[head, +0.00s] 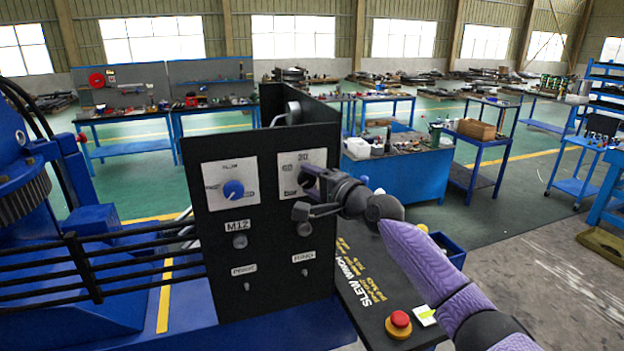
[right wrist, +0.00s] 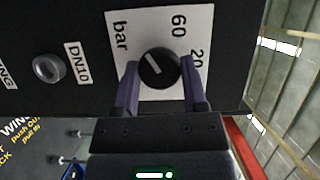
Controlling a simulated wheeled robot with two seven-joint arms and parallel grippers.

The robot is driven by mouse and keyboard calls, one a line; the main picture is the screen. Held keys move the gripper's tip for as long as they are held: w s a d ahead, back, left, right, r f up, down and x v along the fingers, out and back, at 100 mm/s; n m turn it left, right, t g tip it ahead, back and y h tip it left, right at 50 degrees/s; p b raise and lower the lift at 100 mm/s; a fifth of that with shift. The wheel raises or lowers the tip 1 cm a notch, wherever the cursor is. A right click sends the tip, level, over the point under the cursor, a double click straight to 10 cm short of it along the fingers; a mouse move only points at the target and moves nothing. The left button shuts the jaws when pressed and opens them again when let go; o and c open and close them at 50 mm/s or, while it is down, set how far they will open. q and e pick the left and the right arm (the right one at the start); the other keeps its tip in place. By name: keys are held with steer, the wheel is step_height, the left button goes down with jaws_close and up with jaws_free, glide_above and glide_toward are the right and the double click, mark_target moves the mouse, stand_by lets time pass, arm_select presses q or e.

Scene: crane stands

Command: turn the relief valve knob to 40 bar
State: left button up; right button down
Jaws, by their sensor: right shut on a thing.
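The relief valve knob (right wrist: 159,68) is a round black knob with a white pointer line, on a white scale plate (right wrist: 150,25) reading "bar", "60" and "20". No 40 mark is legible. In the head view the scale plate (head: 286,188) is on the right of the black upright panel, and my gripper hides the knob. My right gripper (head: 308,194) is shut on the knob; in the right wrist view its two purple fingers (right wrist: 159,88) are on either side of it. The white line points obliquely; its exact reading cannot be told. My left gripper is not in view.
A blue knob (head: 233,189) on a second scale plate is to the left on the panel (head: 215,275). Fittings and small toggle switches (head: 247,286) are below. A red emergency button (head: 398,323) is on the console at lower right. Blue workbenches stand well behind.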

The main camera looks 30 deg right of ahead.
steer(key=shift+f, duration=0.1)
stand_by(0.3)
steer(key=shift+c, duration=0.7)
jaws_free()
steer(key=s+d+b, duration=0.1)
steer(key=s+b, duration=0.1)
steer(key=s, duration=0.7)
steer(key=shift+s+d+r, duration=0.2)
steer(key=shift+s, duration=0.2)
